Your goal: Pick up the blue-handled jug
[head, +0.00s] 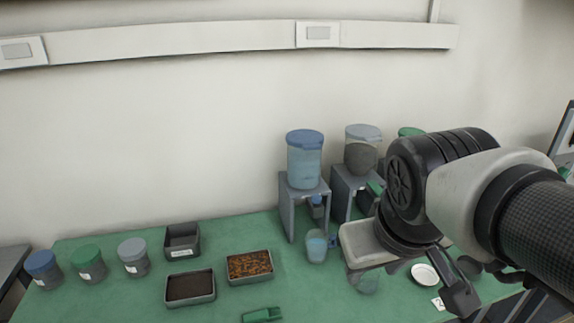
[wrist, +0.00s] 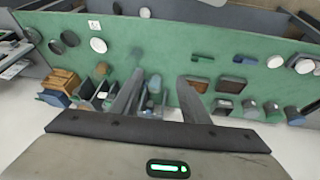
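The blue-handled jug (head: 317,246) is a small clear beaker with bluish contents and a blue handle on its right side. It stands upright on the green bench, in front of the grey stand with the blue-lidded container. In the wrist view a small bluish shape that looks like the jug (wrist: 155,84) shows between the fingers, beyond their tips. My gripper (wrist: 160,78) is open and empty, with its two fingers wide apart. In the head view it is right of the jug, apart from it and above the bench; my arm hides part of it.
A blue-lidded container (head: 304,160) and a grey-lidded one (head: 362,150) sit on grey stands. Another clear vessel (head: 368,282) is partly hidden under my gripper. Trays (head: 250,267) and several lidded jars (head: 133,257) stand left.

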